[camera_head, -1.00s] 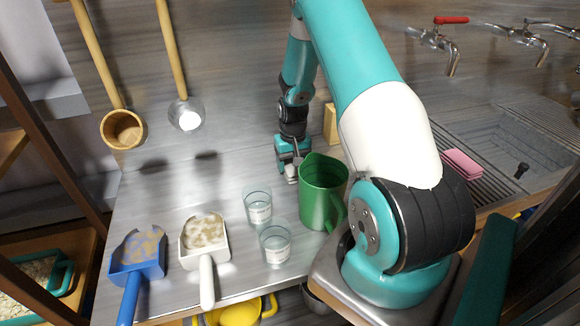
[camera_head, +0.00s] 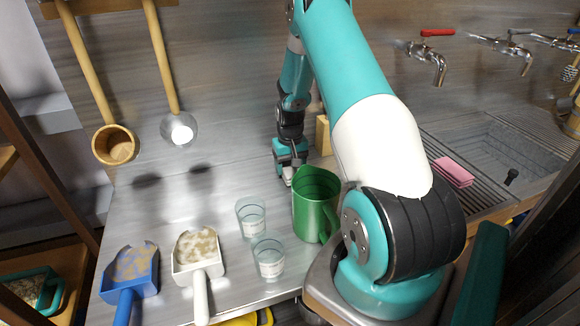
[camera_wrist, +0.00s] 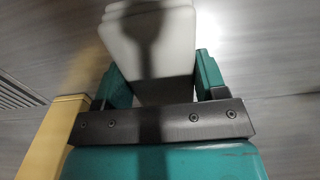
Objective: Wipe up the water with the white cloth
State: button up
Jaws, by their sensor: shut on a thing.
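My gripper (camera_head: 290,166) is low over the steel counter (camera_head: 225,185), behind and a little left of the green jug. In the wrist view my gripper (camera_wrist: 157,85) has its teal fingers on both sides of the folded white cloth (camera_wrist: 172,52) and is shut on it. Only a small pale bit of the cloth (camera_head: 288,178) shows below the fingers in the head view. I cannot tell whether it touches the counter. No water can be clearly made out on the counter; my arm and the jug hide part of it.
The green jug (camera_head: 315,205) stands close in front of my gripper. Two clear cups (camera_head: 251,217) and blue and white scoops (camera_head: 133,268) are at the front. A wooden block (camera_head: 322,135) is just behind. Ladles (camera_head: 115,146) hang left. A pink sponge (camera_head: 453,172) lies by the sink (camera_head: 500,150).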

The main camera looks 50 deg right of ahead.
notch_tip(320, 180, up, 7)
jog(key=p, duration=0.4)
